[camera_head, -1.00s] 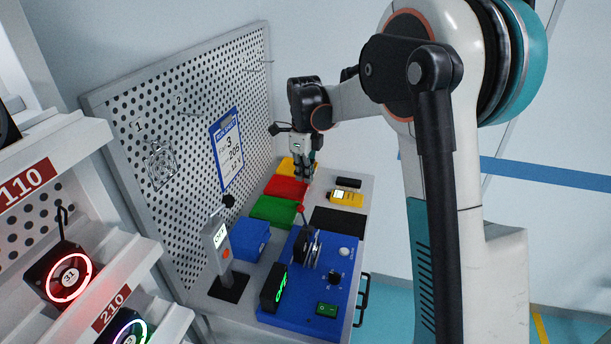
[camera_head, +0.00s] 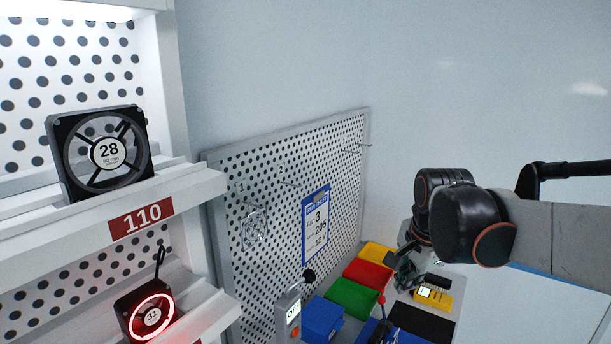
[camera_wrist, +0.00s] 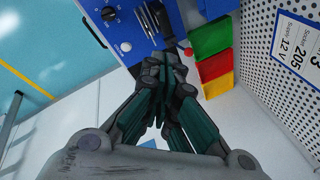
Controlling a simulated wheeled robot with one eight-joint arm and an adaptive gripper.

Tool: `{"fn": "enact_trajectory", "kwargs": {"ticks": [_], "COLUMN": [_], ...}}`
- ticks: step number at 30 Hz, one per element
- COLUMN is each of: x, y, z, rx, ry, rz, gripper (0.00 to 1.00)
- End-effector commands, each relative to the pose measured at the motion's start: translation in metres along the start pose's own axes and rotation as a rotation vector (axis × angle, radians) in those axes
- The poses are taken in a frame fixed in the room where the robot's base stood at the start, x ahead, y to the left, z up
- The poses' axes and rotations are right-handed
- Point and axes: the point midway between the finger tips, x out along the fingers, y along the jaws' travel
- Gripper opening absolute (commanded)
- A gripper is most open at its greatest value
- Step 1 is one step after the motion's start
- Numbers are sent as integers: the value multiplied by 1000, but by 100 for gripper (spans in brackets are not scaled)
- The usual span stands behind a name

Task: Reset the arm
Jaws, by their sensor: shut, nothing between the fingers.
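My gripper (camera_head: 404,270) hangs at the end of my arm, over the far part of the workbench near the red and yellow bins in the head view. In the wrist view my gripper (camera_wrist: 163,85) shows its dark green fingers drawn together, with nothing between them. The fingers are above the bench, and I see no contact with anything on it. My arm comes in from the right edge of the head view.
Green (camera_head: 352,298), red (camera_head: 368,274) and yellow (camera_head: 378,254) bins line the pegboard (camera_head: 290,180). A yellow meter (camera_head: 433,297) and black mat (camera_head: 424,321) lie beside them. A blue tester (camera_wrist: 130,30) shows in the wrist view. Shelves with fans (camera_head: 100,155) stand left.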

Motion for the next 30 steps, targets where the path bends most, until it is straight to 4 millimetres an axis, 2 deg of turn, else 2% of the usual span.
{"fn": "enact_trajectory", "kwargs": {"ticks": [1,9,18,24,30], "x": [-3,-12,2,11,12], "y": [15,81,148,169,172], "z": [7,36,64,73,74], "rx": [-80,-544,-1020,-1188,-1222], "ry": [7,78,198,252,263], "rz": [-20,-117,-185,-198,-200], "gripper": [0,0,0,0,0]}}
